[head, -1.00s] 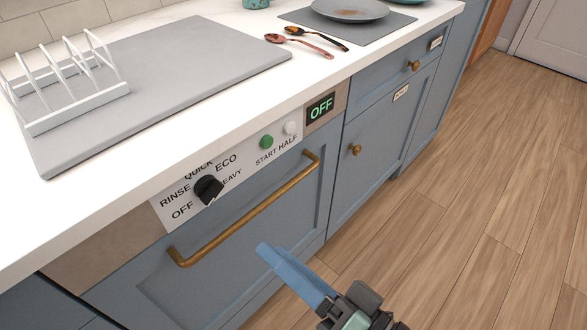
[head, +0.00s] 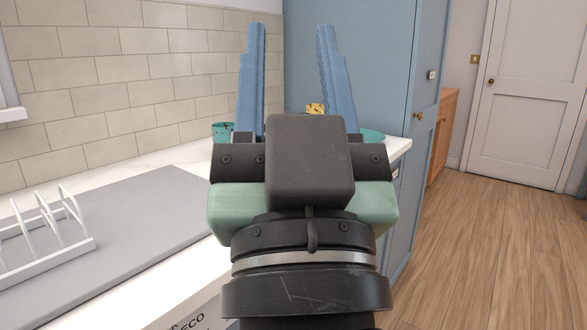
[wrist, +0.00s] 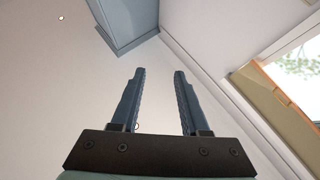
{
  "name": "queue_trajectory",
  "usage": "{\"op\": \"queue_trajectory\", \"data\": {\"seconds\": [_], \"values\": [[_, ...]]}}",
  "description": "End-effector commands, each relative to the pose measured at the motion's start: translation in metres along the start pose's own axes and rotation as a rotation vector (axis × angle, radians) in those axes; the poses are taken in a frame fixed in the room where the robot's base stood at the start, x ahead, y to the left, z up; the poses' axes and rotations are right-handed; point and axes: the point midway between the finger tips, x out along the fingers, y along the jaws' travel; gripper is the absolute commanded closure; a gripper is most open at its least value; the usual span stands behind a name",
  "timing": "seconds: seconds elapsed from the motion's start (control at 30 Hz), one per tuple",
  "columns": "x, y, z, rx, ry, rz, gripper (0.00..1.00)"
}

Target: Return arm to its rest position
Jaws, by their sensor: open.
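My gripper (head: 294,80) is raised in the middle of the head view, its two blue fingers pointing up and spread apart. It is open, with nothing between the fingers. In the wrist view the gripper (wrist: 159,90) also shows open and empty, with the ceiling (wrist: 60,90) behind it. My gripper and wrist hide part of the counter in the head view.
A white counter (head: 120,292) runs along the left with a grey mat (head: 140,225) and a white rack (head: 45,240). A teal cup (head: 222,131) stands farther back. A tall blue cabinet (head: 385,60) stands behind. Wooden floor (head: 480,250) lies clear at right, before a white door (head: 530,90).

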Motion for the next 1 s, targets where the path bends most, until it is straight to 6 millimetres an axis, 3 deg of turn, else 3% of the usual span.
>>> {"op": "queue_trajectory", "data": {"seconds": [0.03,0.07,0.1,1.0], "values": [[0.001,-0.004,-0.036,-0.045,0.101,0.021,0.55],[0.000,-0.005,-0.055,-0.071,0.157,0.038,0.55],[0.017,-0.003,-0.065,-0.066,0.130,0.037,0.55],[0.186,-0.008,-0.260,-0.063,0.114,0.035,0.55]]}}
